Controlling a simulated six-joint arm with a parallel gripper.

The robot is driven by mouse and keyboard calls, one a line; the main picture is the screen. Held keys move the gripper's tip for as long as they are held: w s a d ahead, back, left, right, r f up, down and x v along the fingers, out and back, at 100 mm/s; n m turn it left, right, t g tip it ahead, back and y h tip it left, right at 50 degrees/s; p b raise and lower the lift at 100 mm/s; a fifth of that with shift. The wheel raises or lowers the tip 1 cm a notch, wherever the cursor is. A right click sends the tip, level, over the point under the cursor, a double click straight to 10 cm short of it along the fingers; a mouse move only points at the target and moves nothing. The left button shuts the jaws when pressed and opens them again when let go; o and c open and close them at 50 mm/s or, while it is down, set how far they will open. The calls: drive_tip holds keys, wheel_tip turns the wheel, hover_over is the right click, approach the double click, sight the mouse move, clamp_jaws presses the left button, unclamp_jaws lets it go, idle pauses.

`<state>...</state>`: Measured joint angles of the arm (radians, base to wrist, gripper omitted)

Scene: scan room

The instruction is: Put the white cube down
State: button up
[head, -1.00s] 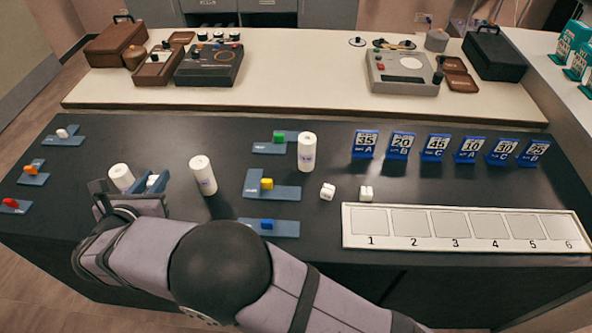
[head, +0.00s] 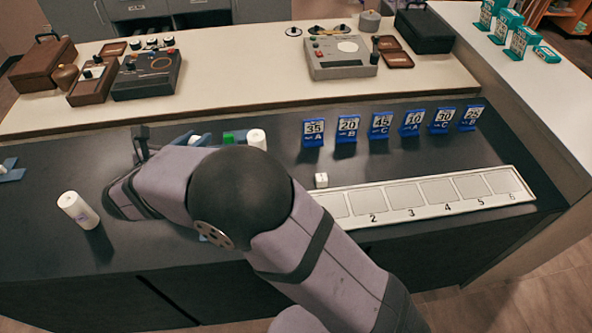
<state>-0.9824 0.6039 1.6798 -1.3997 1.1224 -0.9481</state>
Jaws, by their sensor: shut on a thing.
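My gripper (head: 194,141) is toward the left of the head view, above the dark table and partly hidden by my own arm. Another white cube (head: 321,180) stands on the table at the left end of the numbered tray.
A white cylinder (head: 78,210) stands at the left and another (head: 257,139) beside a green block (head: 236,136). The numbered tray (head: 516,173) has empty visible cells. Several blue number stands (head: 380,125) line the back. My arm hides the middle table.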

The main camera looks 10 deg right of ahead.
drive_tip(key=w+d+m+g+h+p, duration=0.1)
drive_tip(key=w+d+m+g+h, duration=0.15)
drive_tip(key=d, duration=1.15)
drive_tip(key=m+g+h+p, duration=0.2)
drive_tip(key=m+g+h, duration=0.3)
drive_tip(key=m+h, duration=0.15)
hover_over(357, 180)
drive_tip(key=shift+m+y, duration=0.4)
drive_tip(key=shift+f+p, duration=0.4)
drive_tip(key=shift+f, duration=6.8)
drive_tip(key=shift+f, duration=0.1)
drive_tip(key=shift+f, duration=0.15)
drive_tip(key=o, duration=0.7)
drive_tip(key=shift+o, duration=0.2)
